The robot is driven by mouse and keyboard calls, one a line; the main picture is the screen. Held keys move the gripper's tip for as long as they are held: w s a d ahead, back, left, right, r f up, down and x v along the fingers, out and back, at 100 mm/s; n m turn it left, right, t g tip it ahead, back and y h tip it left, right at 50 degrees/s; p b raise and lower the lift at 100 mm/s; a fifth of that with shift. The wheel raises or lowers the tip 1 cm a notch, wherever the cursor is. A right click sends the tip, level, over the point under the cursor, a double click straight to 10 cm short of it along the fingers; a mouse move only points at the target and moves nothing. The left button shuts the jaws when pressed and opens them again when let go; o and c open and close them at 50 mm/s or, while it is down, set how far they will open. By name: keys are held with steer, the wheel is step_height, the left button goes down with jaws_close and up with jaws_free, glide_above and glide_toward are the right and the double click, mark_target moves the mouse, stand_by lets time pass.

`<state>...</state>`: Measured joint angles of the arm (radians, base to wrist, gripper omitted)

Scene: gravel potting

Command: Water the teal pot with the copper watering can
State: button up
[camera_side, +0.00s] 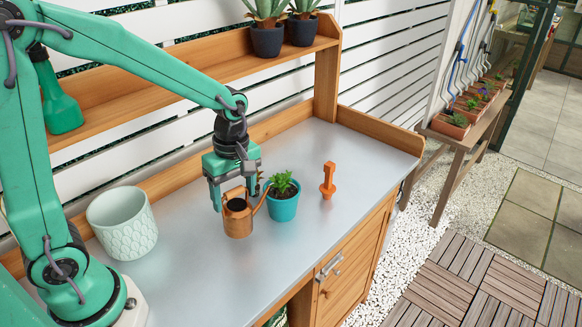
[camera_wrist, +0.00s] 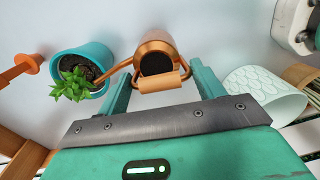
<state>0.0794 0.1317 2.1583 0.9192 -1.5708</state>
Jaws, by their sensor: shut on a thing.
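The copper watering can (camera_side: 238,218) is upright beside the teal pot in the side view, its spout pointing right toward the pot. It also shows in the wrist view (camera_wrist: 157,46), with its dark opening and its handle between the fingers. The teal pot (camera_side: 283,208) holds dark soil and a small green plant; in the wrist view the pot (camera_wrist: 72,62) is at the upper left. My gripper (camera_side: 233,200) is shut on the can's handle, also in the wrist view (camera_wrist: 160,84). I cannot tell whether the can's base touches the bench.
A large pale patterned pot (camera_side: 122,226) stands on the grey bench top (camera_side: 195,285) to the left. An orange tool (camera_side: 328,181) stands right of the teal pot. A shelf (camera_side: 200,82) with a green bottle (camera_side: 58,100) and potted plants runs behind. The bench front is clear.

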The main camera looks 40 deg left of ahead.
steer(key=shift+r, duration=0.1)
steer(key=shift+r, duration=1.9)
